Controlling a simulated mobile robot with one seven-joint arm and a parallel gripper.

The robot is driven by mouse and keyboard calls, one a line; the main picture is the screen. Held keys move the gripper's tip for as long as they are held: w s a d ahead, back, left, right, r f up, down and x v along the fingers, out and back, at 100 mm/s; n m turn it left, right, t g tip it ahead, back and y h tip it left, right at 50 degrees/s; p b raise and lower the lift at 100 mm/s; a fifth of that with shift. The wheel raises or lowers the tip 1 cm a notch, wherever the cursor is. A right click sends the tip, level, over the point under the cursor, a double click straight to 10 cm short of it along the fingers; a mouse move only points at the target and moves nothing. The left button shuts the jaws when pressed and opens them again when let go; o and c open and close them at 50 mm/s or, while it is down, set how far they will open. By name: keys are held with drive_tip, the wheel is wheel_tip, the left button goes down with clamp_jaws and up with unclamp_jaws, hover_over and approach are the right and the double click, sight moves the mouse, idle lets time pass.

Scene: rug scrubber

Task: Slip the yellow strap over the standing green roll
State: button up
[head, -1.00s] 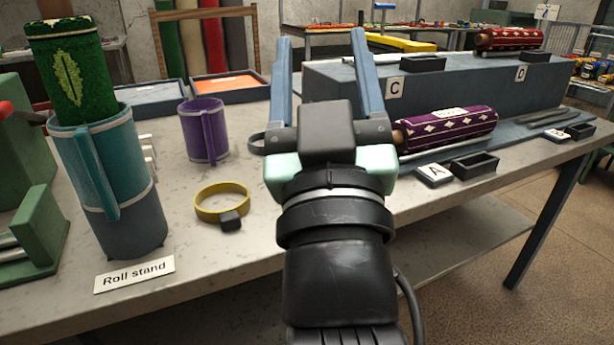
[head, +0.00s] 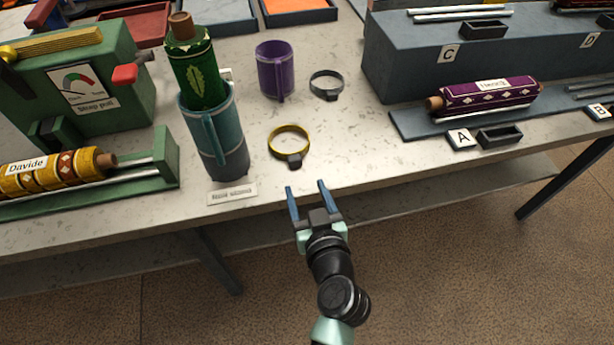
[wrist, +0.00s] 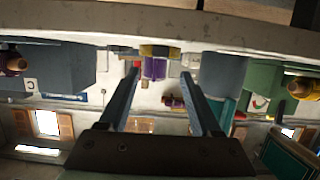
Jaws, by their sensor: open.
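The yellow strap (head: 279,151) is a ring with a dark block, lying on the table near its front edge. The green roll (head: 188,63) has a leaf pattern and stands upright in the teal roll stand (head: 226,128), left of the strap; its lower part is hidden in the stand. My gripper (head: 306,186) is open and empty at the table's front edge, below the strap in the head view and apart from it. In the wrist view the strap (wrist: 160,50) shows small, beyond the spread fingers (wrist: 163,78).
A purple mug (head: 275,68) and a dark ring strap (head: 325,84) stand behind the yellow strap. The green strap pull device (head: 110,65) and a yellow roll (head: 60,174) are at left. A blue rack with a purple roll (head: 490,94) is at right. Bare table lies right of the strap.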

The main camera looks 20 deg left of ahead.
sight(296, 163)
drive_tip(key=x, duration=0.3)
drive_tip(key=b+x, duration=0.1)
drive_tip(key=x, duration=0.3)
drive_tip(key=shift+w+a+f, duration=0.15)
drive_tip(key=shift+a+f, duration=0.1)
drive_tip(key=shift+f, duration=0.05)
drive_tip(key=shift+b+x, duration=0.7)
drive_tip(key=shift+x, duration=0.5)
drive_tip(key=shift+r, duration=0.1)
clamp_jaws()
drive_tip(key=shift+r, duration=0.1)
drive_tip(key=shift+r+p, duration=1.9)
drive_tip(key=shift+r, duration=0.55)
